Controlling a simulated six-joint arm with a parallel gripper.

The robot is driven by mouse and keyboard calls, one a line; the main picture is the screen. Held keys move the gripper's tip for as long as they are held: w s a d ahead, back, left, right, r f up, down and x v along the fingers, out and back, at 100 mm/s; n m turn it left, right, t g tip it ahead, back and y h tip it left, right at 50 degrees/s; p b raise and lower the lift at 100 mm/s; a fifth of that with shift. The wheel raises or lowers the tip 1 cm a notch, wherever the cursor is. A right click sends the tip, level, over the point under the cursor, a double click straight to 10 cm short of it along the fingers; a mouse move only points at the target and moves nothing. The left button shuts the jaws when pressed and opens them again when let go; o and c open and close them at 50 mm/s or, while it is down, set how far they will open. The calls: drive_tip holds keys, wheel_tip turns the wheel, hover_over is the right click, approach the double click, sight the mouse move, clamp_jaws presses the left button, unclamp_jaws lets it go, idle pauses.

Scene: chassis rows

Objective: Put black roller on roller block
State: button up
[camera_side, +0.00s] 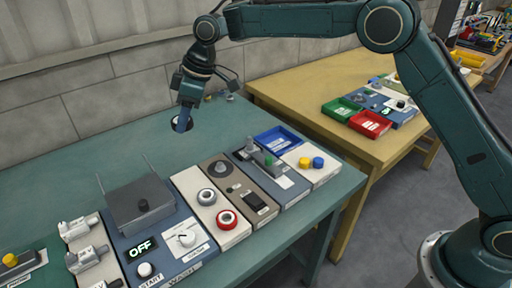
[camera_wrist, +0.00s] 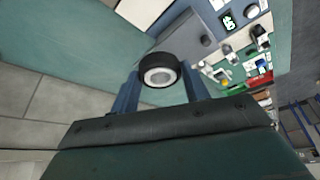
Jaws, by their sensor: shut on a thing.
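The black roller (camera_wrist: 158,66), a dark ring with a white hub, is gripped between the two blue fingers of my gripper (camera_wrist: 158,88) in the wrist view. In the side view my gripper (camera_side: 182,122) points down at the back of the green table, with the roller (camera_side: 189,125) at its fingertips, partly hidden by a finger. The roller looks to be above the table; its height is hard to judge. I cannot tell for sure which module is the roller block. A cream module (camera_side: 181,183) in the row carries a grey-white ring (camera_side: 207,197) and a red ring (camera_side: 227,217).
A grey-brown module (camera_side: 240,187) and a blue tray (camera_side: 279,140) stand right of the cream one. A blue module with a dark box (camera_side: 140,204) and an OFF display is to its left. The table's back is mostly clear. A yellow table (camera_side: 300,88) stands behind.

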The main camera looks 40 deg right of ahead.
hover_over(193, 187)
drive_tip(key=d, duration=0.1)
drive_tip(key=f, duration=1.5)
drive_tip(key=shift+s+d+f, duration=0.15)
drive_tip(key=shift+s+f, duration=0.2)
drive_tip(key=shift+f, duration=2.15)
drive_tip(key=shift+f, duration=0.15)
drive_tip(key=o, duration=0.7)
drive_tip(key=v, duration=1.2)
